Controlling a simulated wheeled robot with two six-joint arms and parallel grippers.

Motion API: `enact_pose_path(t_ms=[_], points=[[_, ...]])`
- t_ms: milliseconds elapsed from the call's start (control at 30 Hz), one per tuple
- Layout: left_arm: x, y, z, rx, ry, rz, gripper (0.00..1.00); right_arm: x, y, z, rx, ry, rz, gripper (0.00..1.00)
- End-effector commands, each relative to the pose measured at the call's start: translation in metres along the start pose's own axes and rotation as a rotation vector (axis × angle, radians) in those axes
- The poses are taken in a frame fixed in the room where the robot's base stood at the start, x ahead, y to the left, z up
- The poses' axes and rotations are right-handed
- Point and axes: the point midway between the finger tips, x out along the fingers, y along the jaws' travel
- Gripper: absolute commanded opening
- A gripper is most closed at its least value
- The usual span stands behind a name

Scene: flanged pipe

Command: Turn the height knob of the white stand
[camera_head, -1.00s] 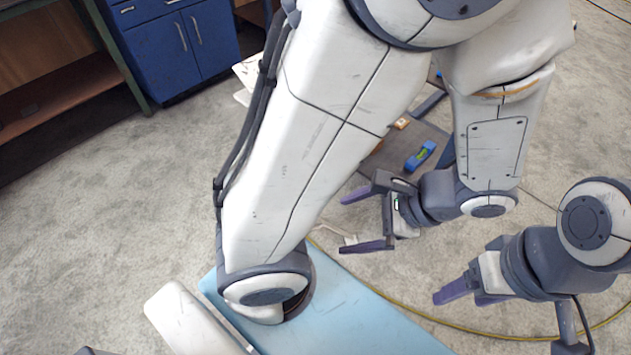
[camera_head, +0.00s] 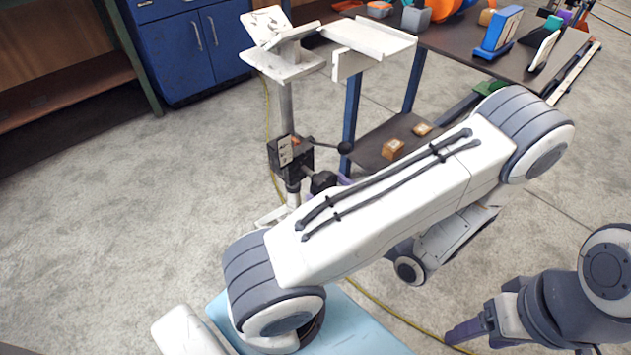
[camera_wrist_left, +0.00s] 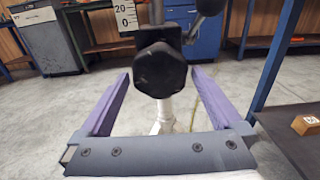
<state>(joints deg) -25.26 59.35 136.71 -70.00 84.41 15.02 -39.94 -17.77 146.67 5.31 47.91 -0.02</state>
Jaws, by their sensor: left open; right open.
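The white stand (camera_head: 287,105) is upright in the head view, with a tilted white top and a black clamp block (camera_head: 283,153) on its post. A black knob (camera_head: 323,181) sticks out from the clamp, below a lever with a black ball (camera_head: 345,147). In the left wrist view the faceted knob (camera_wrist_left: 160,82) faces the camera, between the two purple fingers of my left gripper (camera_wrist_left: 160,72). They are open, with a gap on each side of it. In the head view my left arm hides most of that gripper. My right gripper (camera_head: 468,329) is open and empty at the lower right.
A dark table (camera_head: 460,42) with several coloured objects stands behind the stand, with small boxes (camera_head: 392,149) on its lower shelf. Its blue leg (camera_head: 350,115) is close to the right of the knob. Blue cabinets (camera_head: 190,45) are at the back. The floor at left is clear.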

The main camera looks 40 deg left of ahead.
Motion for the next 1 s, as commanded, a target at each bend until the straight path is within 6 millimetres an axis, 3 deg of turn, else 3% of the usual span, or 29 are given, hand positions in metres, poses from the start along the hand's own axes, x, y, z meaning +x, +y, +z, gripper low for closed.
enact_pose_path(t_ms=[100, 300, 700, 733, 767, 900, 1000], points=[[0.023, 0.001, -0.002, 0.001, -0.001, 0.007, 1.00, 0.007, 0.001, 0.000, 0.000, 0.000, 0.000, 0.65], [0.047, 0.001, -0.001, 0.000, 0.000, 0.004, 1.00, 0.011, 0.001, 0.001, 0.000, 0.000, 0.000, 0.65], [0.054, 0.000, 0.000, -0.001, 0.000, 0.000, 1.00, 0.012, 0.001, 0.001, 0.000, 0.000, 0.000, 0.65], [0.054, 0.000, 0.000, -0.001, 0.000, 0.000, 0.96, 0.012, 0.001, 0.001, 0.000, 0.000, 0.000, 0.65], [0.054, 0.000, 0.000, -0.001, 0.000, 0.000, 0.85, 0.012, 0.001, 0.001, 0.000, 0.000, 0.000, 0.65], [0.054, 0.000, 0.000, -0.001, 0.001, 0.000, 0.31, 0.012, 0.001, 0.001, 0.000, 0.000, 0.000, 0.65], [0.054, 0.000, 0.000, 0.001, 0.001, 0.001, 0.30, 0.012, 0.001, 0.001, 0.000, 0.000, 0.000, 0.65]])
